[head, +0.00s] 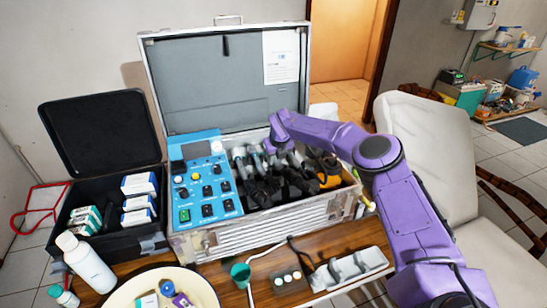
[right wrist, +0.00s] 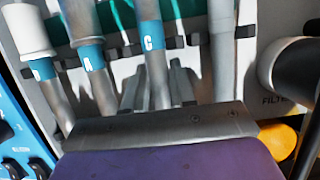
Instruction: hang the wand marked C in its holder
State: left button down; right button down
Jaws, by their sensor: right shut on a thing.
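The wand marked C (right wrist: 153,62) is a grey wand with a blue band bearing a white C. In the right wrist view it stands roughly upright between the two fingers of my right gripper (right wrist: 158,88), which is shut on it below the band. Dark holder clips (right wrist: 178,42) run along a rail behind the wands. Wand C is close in front of this rail; I cannot tell whether it sits in a clip. Its lower end is hidden by my gripper. In the head view my right arm reaches over the open case (head: 270,218). My left gripper is out of view.
Wand A (right wrist: 93,65) and another banded wand (right wrist: 42,68) stand close on the left, with a grey wand (right wrist: 222,55) on the right. The blue control panel (head: 203,178) fills the case's left side. A grey tray (head: 350,270) lies on the table in front.

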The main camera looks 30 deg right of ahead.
jog(key=shift+r+p, duration=1.55)
jog(key=shift+r, duration=2.05)
